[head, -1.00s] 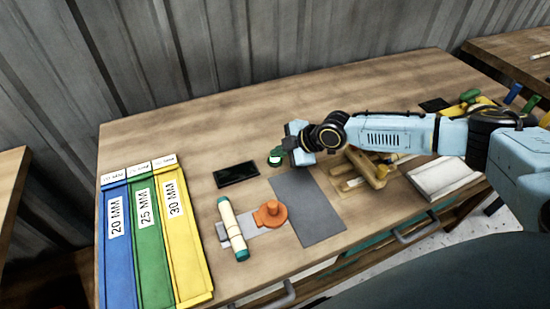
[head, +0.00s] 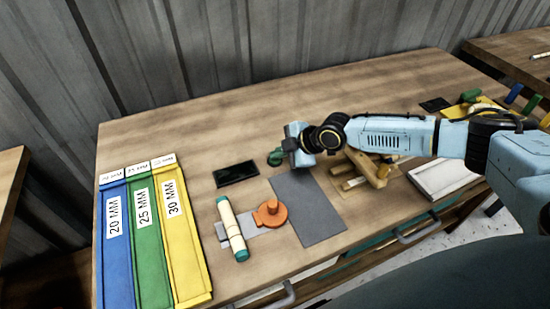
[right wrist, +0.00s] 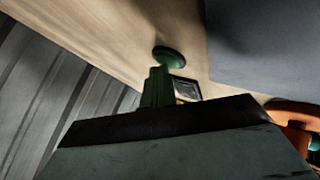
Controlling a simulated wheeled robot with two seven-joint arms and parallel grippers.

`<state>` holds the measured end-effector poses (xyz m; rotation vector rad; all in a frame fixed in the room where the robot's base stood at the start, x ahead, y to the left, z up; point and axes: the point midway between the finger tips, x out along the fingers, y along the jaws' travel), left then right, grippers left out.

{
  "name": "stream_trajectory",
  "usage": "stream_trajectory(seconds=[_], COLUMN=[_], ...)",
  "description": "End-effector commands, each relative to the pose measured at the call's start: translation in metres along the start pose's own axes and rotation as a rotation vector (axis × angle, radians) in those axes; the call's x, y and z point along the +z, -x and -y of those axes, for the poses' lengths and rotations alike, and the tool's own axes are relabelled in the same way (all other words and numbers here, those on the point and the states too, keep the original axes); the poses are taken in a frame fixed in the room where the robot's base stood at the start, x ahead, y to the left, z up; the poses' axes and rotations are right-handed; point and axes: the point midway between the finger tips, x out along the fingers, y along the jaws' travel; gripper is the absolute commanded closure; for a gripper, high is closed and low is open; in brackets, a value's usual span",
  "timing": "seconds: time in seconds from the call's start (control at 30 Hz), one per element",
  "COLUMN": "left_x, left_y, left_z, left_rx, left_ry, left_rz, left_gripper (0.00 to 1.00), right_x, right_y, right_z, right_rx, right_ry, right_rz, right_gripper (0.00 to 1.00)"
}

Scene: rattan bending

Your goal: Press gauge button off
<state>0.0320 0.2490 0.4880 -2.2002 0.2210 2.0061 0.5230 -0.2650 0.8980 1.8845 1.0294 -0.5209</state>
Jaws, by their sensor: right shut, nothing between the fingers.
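A small round green piece (head: 275,157), which looks like the button, sits on the table right of a flat black panel (head: 236,174). My right gripper (head: 288,153) is shut and empty, close beside the green piece's right side. In the right wrist view a round green disc (right wrist: 169,56) lies just beyond the tip of a narrow green upright part; whether they touch I cannot tell. A small dark panel (right wrist: 186,88) shows behind that part. No reading is legible on the black panel. My left gripper is out of view.
A cream roll with green ends (head: 232,229) and an orange knob (head: 271,213) lie at the front, by a grey mat (head: 308,208). Blue, green and yellow labelled trays (head: 183,240) stand left. Wooden pieces (head: 368,170) lie under my right arm. The back left is clear.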

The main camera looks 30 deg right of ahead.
Motion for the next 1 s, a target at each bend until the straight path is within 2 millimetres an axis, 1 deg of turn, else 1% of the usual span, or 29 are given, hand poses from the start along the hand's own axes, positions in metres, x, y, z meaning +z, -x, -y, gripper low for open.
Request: stream_trajectory(seconds=[0.03, 0.27, 0.6, 0.77, 1.0], left_x=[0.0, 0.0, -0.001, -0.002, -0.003], left_y=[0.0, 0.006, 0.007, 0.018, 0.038], left_z=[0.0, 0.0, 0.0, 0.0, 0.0], left_rx=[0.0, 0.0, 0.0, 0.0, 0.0], left_ry=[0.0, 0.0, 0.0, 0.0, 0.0], left_rz=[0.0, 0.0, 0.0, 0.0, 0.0], left_gripper=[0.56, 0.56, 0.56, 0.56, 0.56], right_x=[0.001, -0.003, -0.004, -0.011, -0.023], right_y=[-0.001, 0.005, 0.007, 0.016, 0.033], right_z=[0.002, -0.001, -0.003, -0.01, -0.023], right_rx=[-0.004, -0.005, -0.003, -0.003, -0.002], right_ry=[-0.001, -0.001, -0.001, -0.001, -0.002], right_rz=[0.002, 0.002, 0.002, 0.002, 0.001], right_gripper=[1.0, 1.0, 1.0, 1.0, 1.0])
